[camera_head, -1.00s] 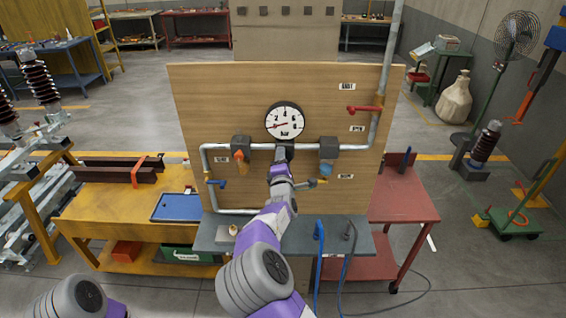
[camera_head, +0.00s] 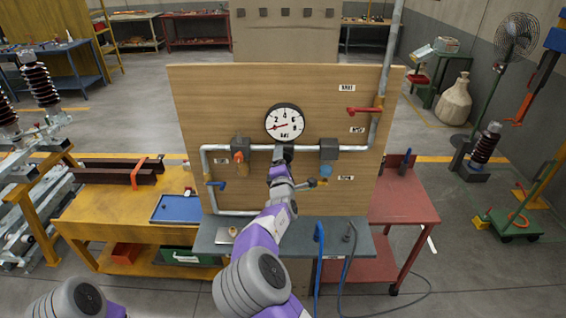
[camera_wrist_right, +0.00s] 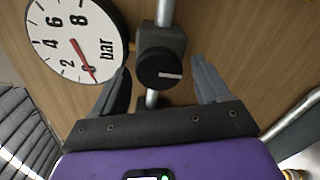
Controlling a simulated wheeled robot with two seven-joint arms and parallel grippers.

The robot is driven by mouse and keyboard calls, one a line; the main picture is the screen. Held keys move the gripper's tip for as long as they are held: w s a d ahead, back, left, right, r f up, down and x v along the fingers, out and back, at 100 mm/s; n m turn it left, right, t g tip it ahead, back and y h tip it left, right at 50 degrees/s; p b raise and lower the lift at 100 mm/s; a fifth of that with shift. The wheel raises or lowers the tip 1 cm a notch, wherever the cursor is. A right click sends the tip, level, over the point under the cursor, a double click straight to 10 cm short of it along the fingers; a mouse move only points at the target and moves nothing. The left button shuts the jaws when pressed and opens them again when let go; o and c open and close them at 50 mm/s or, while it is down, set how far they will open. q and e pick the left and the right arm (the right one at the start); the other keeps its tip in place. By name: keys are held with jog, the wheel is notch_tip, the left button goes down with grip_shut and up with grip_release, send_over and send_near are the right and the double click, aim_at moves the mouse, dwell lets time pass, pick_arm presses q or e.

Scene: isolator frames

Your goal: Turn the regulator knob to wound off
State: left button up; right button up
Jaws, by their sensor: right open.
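The regulator knob (camera_wrist_right: 160,70) is a round black cap with a short white mark, which lies nearly level in the right wrist view. It sits on a dark block on the grey pipe, below the gauge in the head view, where the hand mostly hides it. My right gripper (camera_wrist_right: 159,66) is open, with one finger on each side of the knob and a gap showing on both sides. The white gauge (camera_head: 285,122) marked "bar" has a red needle at the low end of its scale; it also shows in the wrist view (camera_wrist_right: 72,40). My left gripper is out of view.
The wooden panel (camera_head: 220,95) carries grey pipes, a red-handled valve (camera_head: 362,109), a blue-handled valve (camera_head: 216,184), and orange (camera_head: 239,157) and blue (camera_head: 326,171) fittings beside the hand. A grey shelf (camera_head: 300,243) with hoses stands below.

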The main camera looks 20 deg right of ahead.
jog(key=b+v, duration=0.1)
jog(key=v, duration=0.6)
jog(key=shift+s, duration=0.3)
dwell(0.3)
